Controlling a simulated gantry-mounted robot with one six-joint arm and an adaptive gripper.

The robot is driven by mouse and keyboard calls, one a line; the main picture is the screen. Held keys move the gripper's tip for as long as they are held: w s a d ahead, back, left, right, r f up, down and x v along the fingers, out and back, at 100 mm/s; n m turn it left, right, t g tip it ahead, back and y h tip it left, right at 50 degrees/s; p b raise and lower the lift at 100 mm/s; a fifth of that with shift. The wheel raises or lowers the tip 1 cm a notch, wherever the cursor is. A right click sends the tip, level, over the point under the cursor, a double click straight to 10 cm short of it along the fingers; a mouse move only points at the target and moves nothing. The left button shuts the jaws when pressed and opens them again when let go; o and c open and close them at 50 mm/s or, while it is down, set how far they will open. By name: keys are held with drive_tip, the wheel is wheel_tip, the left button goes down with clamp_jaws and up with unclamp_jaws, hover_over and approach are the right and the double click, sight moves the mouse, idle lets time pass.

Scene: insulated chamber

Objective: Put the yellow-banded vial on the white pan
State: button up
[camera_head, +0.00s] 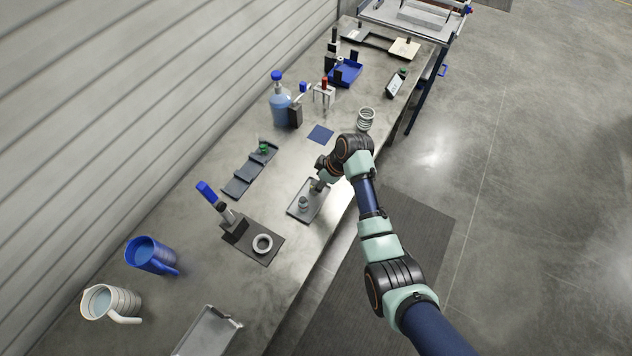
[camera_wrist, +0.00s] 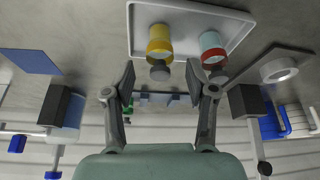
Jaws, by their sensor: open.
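The yellow-banded vial (camera_wrist: 159,40) stands on a light grey tray (camera_wrist: 187,22) in the wrist view, just beyond and between my open fingers. My gripper (camera_wrist: 160,78) is empty, with a fingertip on either side of the vial's line. A red-banded vial (camera_wrist: 211,44) stands beside it on the same tray, near the right finger. In the head view my gripper (camera_head: 319,183) is low over the tray (camera_head: 311,213) and hides part of it; the bands cannot be made out there. A pale square plate (camera_head: 404,48) at the bench's far end looks like the white pan.
A blue pad (camera_head: 320,134), a wire coil (camera_head: 366,119) and a blue-capped bottle (camera_head: 280,104) stand beyond the tray. A dark stand with a ring (camera_head: 262,244) is nearer. Blue (camera_head: 149,254) and white (camera_head: 104,302) jugs stand at the near left.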

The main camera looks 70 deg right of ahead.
drive_tip(key=p+v, duration=0.1)
drive_tip(key=v, duration=0.8)
drive_tip(key=shift+r, duration=0.15)
drive_tip(key=w+a+r+t+h, duration=0.15)
drive_tip(key=w+a+r, duration=0.3)
drive_tip(key=a, duration=0.65)
drive_tip(key=w+a+r+t, duration=0.2)
drive_tip(key=w+a+r, duration=0.3)
drive_tip(key=a, duration=0.5)
drive_tip(key=w+a+r+t, duration=0.2)
drive_tip(key=w+a+r, duration=0.3)
drive_tip(key=a, duration=0.6)
drive_tip(key=s+a+r+t+y, duration=0.1)
drive_tip(key=s+a+r, duration=0.15)
drive_tip(key=a, duration=0.25)
drive_tip(key=s+a+r+t, duration=0.1)
drive_tip(key=a+r+t, duration=0.15)
drive_tip(key=a, duration=0.35)
wheel_tip(320, 180, up, 19)
drive_tip(key=p, duration=1.9)
drive_tip(key=shift+w+d+r+m+g, duration=0.2)
drive_tip(key=shift+w+m+g, duration=0.1)
drive_tip(key=shift+g, duration=0.1)
